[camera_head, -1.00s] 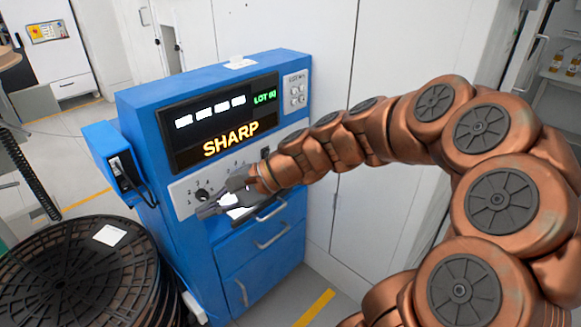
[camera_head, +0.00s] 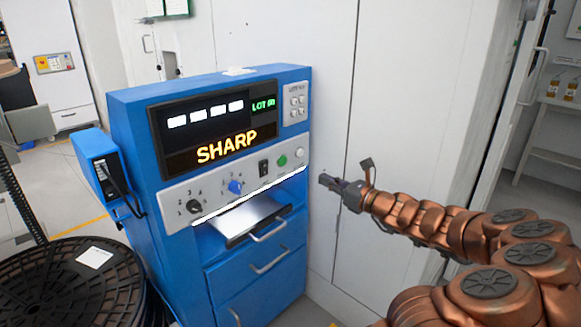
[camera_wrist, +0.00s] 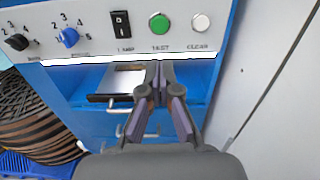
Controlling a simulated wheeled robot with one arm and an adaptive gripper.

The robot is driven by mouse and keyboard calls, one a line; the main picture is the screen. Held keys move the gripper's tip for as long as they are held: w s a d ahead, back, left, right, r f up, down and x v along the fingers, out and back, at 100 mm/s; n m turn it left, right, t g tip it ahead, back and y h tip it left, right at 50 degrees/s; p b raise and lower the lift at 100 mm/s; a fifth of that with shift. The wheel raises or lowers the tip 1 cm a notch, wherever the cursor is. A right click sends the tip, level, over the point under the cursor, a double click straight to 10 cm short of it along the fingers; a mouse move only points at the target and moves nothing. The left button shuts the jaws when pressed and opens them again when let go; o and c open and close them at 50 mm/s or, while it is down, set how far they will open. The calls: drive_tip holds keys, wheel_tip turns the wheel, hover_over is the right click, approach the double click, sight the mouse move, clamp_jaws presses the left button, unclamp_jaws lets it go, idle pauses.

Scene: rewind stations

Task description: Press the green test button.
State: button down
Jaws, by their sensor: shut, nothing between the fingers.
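The green test button (camera_head: 282,161) is on the grey control panel of the blue machine (camera_head: 180,262), beneath its display. In the wrist view the green button (camera_wrist: 160,23) sits above the label TEST, near the top and a little above my fingertips. My gripper (camera_head: 322,180) is shut and empty. In the head view it is to the right of the panel, apart from the button. In the wrist view the closed fingers (camera_wrist: 160,66) point toward the panel, below the button.
Beside the green button are a white CLEAR button (camera_wrist: 200,22) and a black lamp switch (camera_wrist: 121,24). A blue knob (camera_head: 236,187) and a black knob (camera_head: 194,206) are further left. A lit drawer (camera_head: 245,217) is below. The display reads SHARP.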

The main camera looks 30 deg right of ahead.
sight(283, 161)
drive_tip(key=b+x, duration=0.2)
drive_tip(key=x, duration=1.1)
drive_tip(key=shift+f, duration=0.15)
drive_tip(key=shift+w+a, duration=0.15)
drive_tip(key=shift+w, duration=0.35)
drive_tip(key=shift+w+a+r+p, duration=0.15)
drive_tip(key=shift+w+r+p, duration=0.15)
drive_tip(key=shift+w+p, duration=0.3)
drive_tip(key=shift+w+a+f, duration=0.15)
